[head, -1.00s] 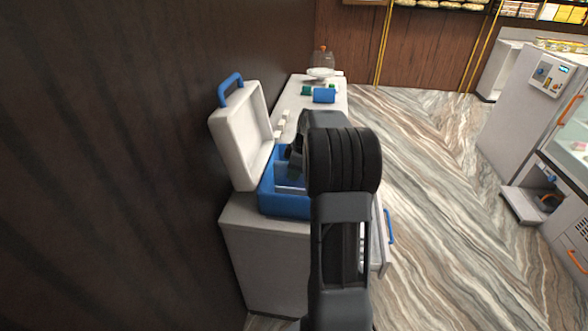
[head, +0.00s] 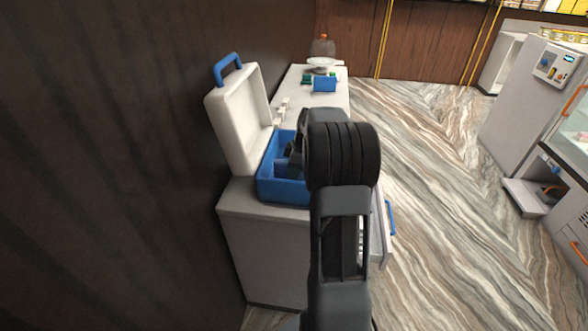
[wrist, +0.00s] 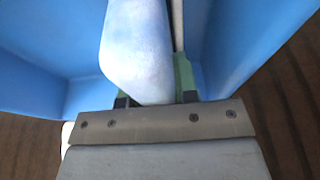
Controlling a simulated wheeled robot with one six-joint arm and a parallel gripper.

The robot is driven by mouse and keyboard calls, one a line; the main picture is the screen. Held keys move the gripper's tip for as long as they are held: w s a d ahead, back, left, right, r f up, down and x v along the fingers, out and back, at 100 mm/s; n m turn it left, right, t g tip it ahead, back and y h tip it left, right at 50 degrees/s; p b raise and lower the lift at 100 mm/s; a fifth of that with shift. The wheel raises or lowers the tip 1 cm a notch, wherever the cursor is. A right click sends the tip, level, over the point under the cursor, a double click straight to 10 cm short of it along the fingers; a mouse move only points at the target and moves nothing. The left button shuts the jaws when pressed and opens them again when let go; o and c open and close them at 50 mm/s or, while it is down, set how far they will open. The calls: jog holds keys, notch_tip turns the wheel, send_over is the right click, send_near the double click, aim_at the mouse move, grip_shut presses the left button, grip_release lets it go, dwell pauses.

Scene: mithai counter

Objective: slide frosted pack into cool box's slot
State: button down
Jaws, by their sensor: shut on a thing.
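The cool box (head: 284,191) is blue and stands open on the counter in the head view, its white lid (head: 233,125) tipped back to the left. My gripper (head: 292,160) reaches down into the box, and the arm hides much of the right side. In the wrist view my gripper (wrist: 154,98) is shut on the frosted pack (wrist: 137,45), a pale, blue-white slab. Blue box walls (wrist: 250,45) show on both sides of it. A green strip shows just right of the pack. The pack's far end is out of frame, so I cannot tell whether it sits in the slot.
The pale counter (head: 262,208) runs back along the dark wall on the left. A small blue block (head: 324,84) and a white dish (head: 321,63) stand at its far end. An open drawer with a blue handle (head: 390,218) sticks out right. The floor beyond is clear.

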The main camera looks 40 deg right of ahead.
dwell(0.4)
jog(key=c, duration=0.8)
grip_release()
jog(key=v, duration=1.4)
jog(key=shift+s+f, duration=0.1)
